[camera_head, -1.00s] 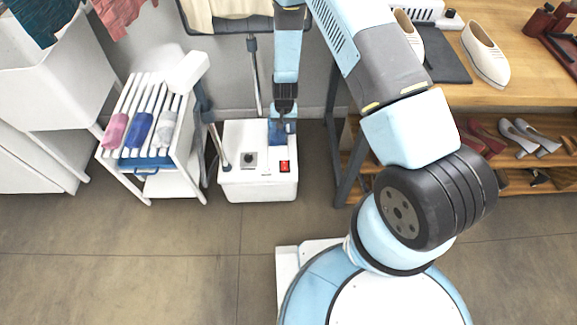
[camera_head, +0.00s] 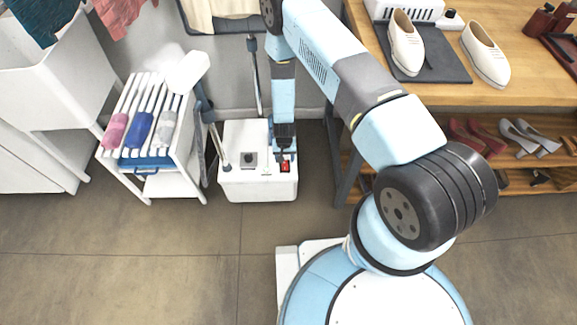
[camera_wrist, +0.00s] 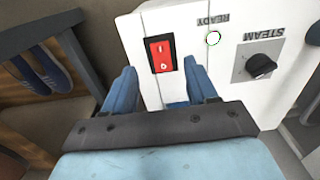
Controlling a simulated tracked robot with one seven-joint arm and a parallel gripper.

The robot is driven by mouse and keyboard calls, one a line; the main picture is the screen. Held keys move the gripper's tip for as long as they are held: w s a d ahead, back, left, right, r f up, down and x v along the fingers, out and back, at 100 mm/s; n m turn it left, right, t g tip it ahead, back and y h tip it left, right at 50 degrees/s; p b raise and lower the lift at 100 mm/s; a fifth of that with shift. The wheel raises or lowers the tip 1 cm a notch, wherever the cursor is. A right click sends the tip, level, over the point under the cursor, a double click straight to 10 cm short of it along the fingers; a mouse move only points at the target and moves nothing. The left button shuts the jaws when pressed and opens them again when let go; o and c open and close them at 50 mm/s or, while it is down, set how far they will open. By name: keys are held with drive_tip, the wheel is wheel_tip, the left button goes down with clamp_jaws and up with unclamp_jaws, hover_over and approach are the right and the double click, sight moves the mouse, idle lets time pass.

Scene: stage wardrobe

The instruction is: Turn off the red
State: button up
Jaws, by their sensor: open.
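The red rocker switch (camera_head: 285,168) is on the top of a white steamer box (camera_head: 258,187) on the floor, partly hidden by my gripper (camera_head: 286,157) in the head view. In the wrist view the red switch (camera_wrist: 161,56) shows whole, in a black frame, marked with a line and a circle. My gripper (camera_wrist: 160,82) is open, with its two blue fingers apart and nothing between them. The switch appears just past the fingertips, between them. I cannot tell whether a finger touches it.
A black STEAM knob (camera_wrist: 260,66) and a small round READY light (camera_wrist: 213,38) sit beside the switch. A white trolley (camera_head: 150,150) with rolled cloths stands left of the box. A wooden shoe bench (camera_head: 500,90) with a dark leg stands to the right.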

sight(285, 168)
drive_tip(key=shift+f, duration=3.55)
